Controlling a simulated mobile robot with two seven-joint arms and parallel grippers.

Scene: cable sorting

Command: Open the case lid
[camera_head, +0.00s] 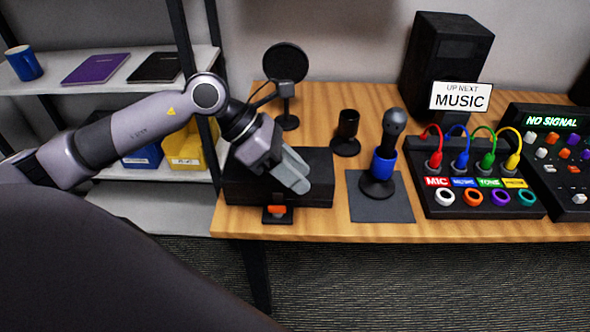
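The case (320,192) is a low black box near the left end of the wooden table, and its lid looks shut. An orange latch (277,210) on a black tab shows at its front. My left gripper (302,186) comes in from the left and reaches over the case, with its grey fingers pointing down and right above the lid. The fingers lie close together with no gap visible and nothing seen between them. I cannot tell whether they touch the lid. The gripper hides part of the case top. My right gripper is not in view.
A round pop filter (285,62) stands behind the case. A patch panel (478,206) with coloured cables is farther right. Shelves stand left.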

